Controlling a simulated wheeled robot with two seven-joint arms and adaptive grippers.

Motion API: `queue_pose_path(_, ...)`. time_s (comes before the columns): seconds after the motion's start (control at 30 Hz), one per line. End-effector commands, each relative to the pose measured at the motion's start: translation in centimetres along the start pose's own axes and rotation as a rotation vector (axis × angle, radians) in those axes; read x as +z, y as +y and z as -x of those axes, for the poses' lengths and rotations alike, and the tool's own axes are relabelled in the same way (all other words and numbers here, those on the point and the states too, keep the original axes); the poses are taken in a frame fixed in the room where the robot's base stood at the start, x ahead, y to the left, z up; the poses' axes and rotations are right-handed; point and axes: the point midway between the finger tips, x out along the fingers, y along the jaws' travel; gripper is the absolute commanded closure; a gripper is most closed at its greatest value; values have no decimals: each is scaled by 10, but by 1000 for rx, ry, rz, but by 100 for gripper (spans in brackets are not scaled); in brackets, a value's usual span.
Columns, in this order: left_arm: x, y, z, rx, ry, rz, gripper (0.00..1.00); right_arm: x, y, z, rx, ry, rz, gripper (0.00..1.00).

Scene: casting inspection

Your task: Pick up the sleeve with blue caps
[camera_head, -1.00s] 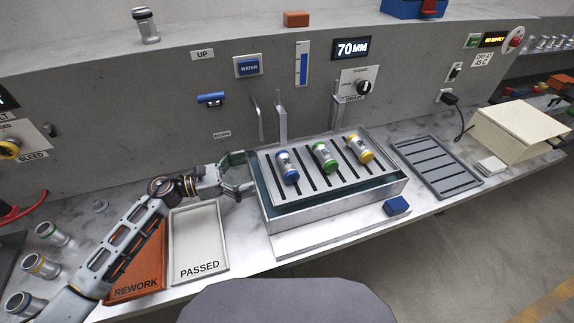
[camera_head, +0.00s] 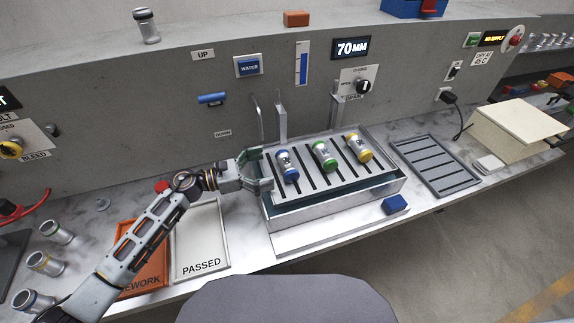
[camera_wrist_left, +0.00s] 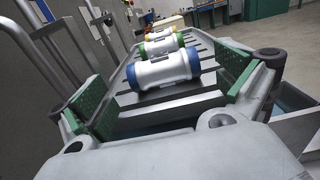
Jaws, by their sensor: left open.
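The sleeve with blue caps (camera_head: 287,165) lies on the slotted rack (camera_head: 309,184) over the water tank, at the left end of a row. It also shows close ahead in the left wrist view (camera_wrist_left: 161,72). My left gripper (camera_head: 262,171) is open at the tank's left edge, just left of this sleeve. In the left wrist view its green-padded fingers (camera_wrist_left: 170,92) stand apart, with the blue-capped sleeve beyond and between them, apparently not gripped. The green-capped sleeve (camera_head: 324,156) and the yellow-capped sleeve (camera_head: 359,148) lie further right. My right gripper is not in view.
The PASSED tray (camera_head: 201,240) and REWORK tray (camera_head: 150,270) lie left of the tank (camera_head: 335,205). Upright metal posts (camera_head: 281,122) stand behind it. A grey slotted tray (camera_head: 437,167) and a blue block (camera_head: 395,204) are to the right.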

Motion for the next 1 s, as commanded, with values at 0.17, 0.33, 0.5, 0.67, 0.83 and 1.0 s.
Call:
queue_pose_path(0.17,3,0,-20,-1,-3,0,0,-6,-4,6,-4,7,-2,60)
queue_pose_path(0.33,3,0,-37,-2,-3,0,0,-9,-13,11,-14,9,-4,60)
queue_pose_path(0.5,1,0,-46,0,-1,0,0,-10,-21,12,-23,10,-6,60)
queue_pose_path(0.67,1,0,-47,-1,0,0,0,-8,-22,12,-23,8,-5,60)
queue_pose_path(0.83,1,0,-46,-1,-1,0,0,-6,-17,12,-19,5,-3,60)
queue_pose_path(1.0,1,0,-46,-1,-1,0,3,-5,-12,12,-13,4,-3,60)
